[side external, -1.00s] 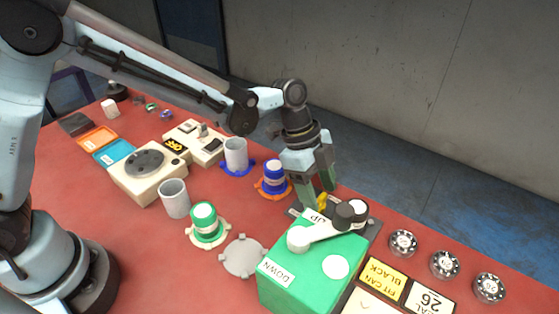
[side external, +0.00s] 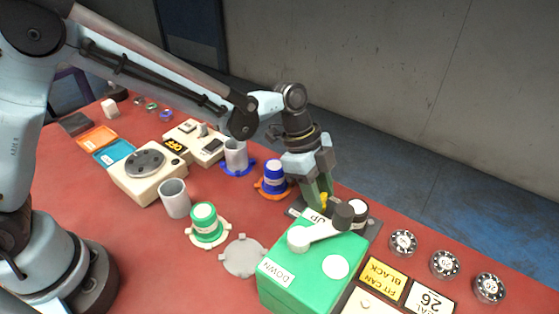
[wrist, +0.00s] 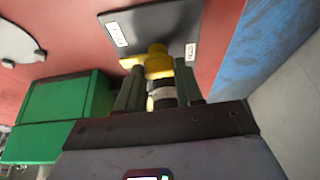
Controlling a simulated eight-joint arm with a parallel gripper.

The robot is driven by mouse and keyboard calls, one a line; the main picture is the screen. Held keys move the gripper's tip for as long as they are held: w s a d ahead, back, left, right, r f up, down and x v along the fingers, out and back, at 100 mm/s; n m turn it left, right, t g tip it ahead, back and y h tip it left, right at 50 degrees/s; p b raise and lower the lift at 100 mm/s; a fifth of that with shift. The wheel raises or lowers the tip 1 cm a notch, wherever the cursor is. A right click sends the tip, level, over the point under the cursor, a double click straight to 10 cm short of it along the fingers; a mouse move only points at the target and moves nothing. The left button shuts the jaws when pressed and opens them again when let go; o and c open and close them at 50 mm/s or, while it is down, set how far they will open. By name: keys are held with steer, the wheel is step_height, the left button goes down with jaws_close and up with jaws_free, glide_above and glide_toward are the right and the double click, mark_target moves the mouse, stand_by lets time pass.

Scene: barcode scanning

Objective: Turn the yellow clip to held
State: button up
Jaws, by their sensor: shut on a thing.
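The yellow clip (side external: 323,199) sits on a dark grey plate behind the green box, partly hidden by my fingers in the side view. In the wrist view the clip (wrist: 158,64) shows a knob and a flat arm pointing left over the dark plate (wrist: 150,25). The plate carries two small white labels, one at its left and one at its right, too small to read. My gripper (side external: 320,196) points down at the clip. In the wrist view its two fingers (wrist: 158,80) stand either side of the clip, shut on it. A dark and white cylinder shows between the fingers.
The green box (side external: 315,265), with a grey crank and UP and DOWN labels, stands close in front of my gripper. A blue-capped can (side external: 274,175) stands to its left. Several round dials (side external: 444,264) lie to the right. Bare red table lies at the lower left.

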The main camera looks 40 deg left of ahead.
steer(key=n, duration=0.2)
steer(key=n+t, duration=0.1)
steer(key=n, duration=0.1)
steer(key=shift+s+t, duration=0.15)
steer(key=shift+t, duration=0.15)
steer(key=n+t+y, duration=0.1)
steer(key=n, duration=0.3)
steer(key=shift+s+d+n, duration=0.1)
steer(key=shift+n, duration=0.2)
steer(key=n, duration=0.2)
steer(key=n+t+y, duration=0.1)
steer(key=n, duration=0.1)
steer(key=shift+d+t+y, duration=0.1)
steer(key=shift+t+y, duration=0.2)
steer(key=shift+d+n+y, duration=0.1)
steer(key=shift+n+y, duration=0.8)
steer(key=shift+n, duration=1.6)
steer(key=shift+s, duration=0.1)
steer(key=o, duration=1)
steer(key=shift+o, duration=0.2)
steer(key=shift+r, duration=0.1)
steer(key=v, duration=1.2)
